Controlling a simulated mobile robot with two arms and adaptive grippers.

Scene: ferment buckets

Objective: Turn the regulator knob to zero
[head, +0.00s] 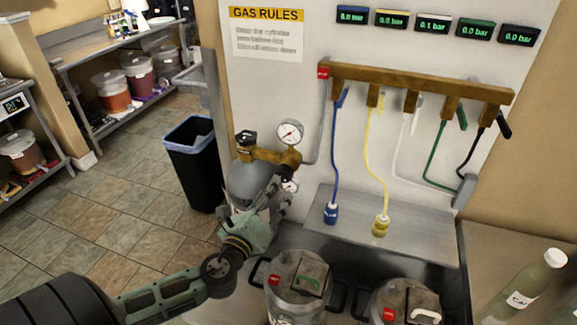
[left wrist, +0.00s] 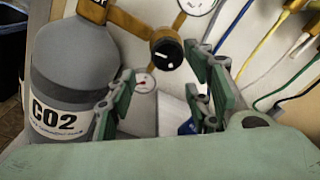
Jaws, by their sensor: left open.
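The regulator is a brass body (head: 268,154) on top of the grey CO2 cylinder (head: 246,182), with a round white gauge (head: 290,132) above it. In the left wrist view, the black regulator knob (left wrist: 167,53) with a white mark faces me. A small gauge (left wrist: 145,82) sits below it, and the cylinder (left wrist: 70,85) is at left. My left gripper (head: 277,196) is in front of the cylinder, below the brass body. Its fingers (left wrist: 160,95) are spread and empty, with the knob beyond them and higher in the view. My right gripper is not in view.
A wooden manifold (head: 415,82) with coloured hoses hangs on the wall, under several pressure displays reading 0.0 or 0.1 bar. A black bin (head: 190,165) stands left of the cylinder. The tiled floor at left is clear.

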